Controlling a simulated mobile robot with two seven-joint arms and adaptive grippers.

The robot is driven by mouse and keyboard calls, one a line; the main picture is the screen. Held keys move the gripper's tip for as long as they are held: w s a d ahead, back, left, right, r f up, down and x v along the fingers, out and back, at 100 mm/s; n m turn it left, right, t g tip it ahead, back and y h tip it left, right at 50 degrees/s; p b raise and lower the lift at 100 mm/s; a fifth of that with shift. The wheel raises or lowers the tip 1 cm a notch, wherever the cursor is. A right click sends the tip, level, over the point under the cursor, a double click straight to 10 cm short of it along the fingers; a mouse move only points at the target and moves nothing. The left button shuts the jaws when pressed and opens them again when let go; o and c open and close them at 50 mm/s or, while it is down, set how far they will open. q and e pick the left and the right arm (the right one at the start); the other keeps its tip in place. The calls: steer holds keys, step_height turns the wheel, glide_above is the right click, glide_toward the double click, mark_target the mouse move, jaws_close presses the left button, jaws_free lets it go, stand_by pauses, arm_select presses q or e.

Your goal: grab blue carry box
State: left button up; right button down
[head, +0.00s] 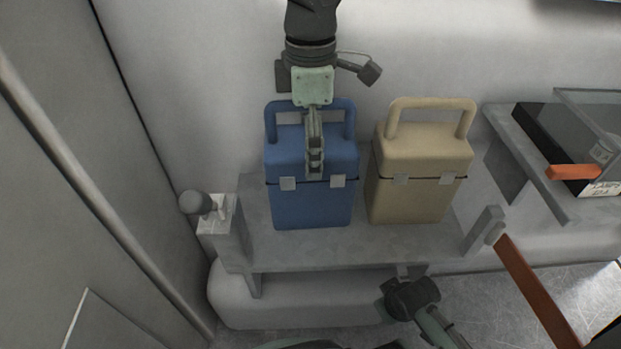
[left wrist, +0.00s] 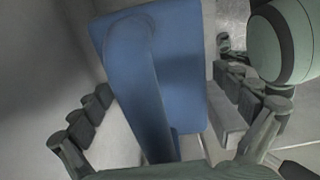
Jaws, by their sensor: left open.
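The blue carry box (head: 312,205) stands upright on a grey shelf (head: 390,243), with its looped handle (head: 349,120) raised. My left gripper (head: 315,172) comes down from the top of the head view, over the middle of the handle and in front of the lid. In the left wrist view its fingers (left wrist: 165,92) are spread apart, one on each side of the blue handle (left wrist: 135,75), with the box (left wrist: 185,60) beyond. The gripper is open and not closed on the handle. Its palm hides part of the handle bar.
A beige carry box (head: 418,180) stands close on the right of the blue one. A grey knob (head: 195,203) is at the shelf's left end. A dark case with an orange handle (head: 573,172) sits on another shelf at right. A wall is close behind.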

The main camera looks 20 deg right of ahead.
arm_select(q)
steer(key=c, duration=1.7)
steer(key=shift+c, duration=0.7)
steer(key=shift+r, duration=0.15)
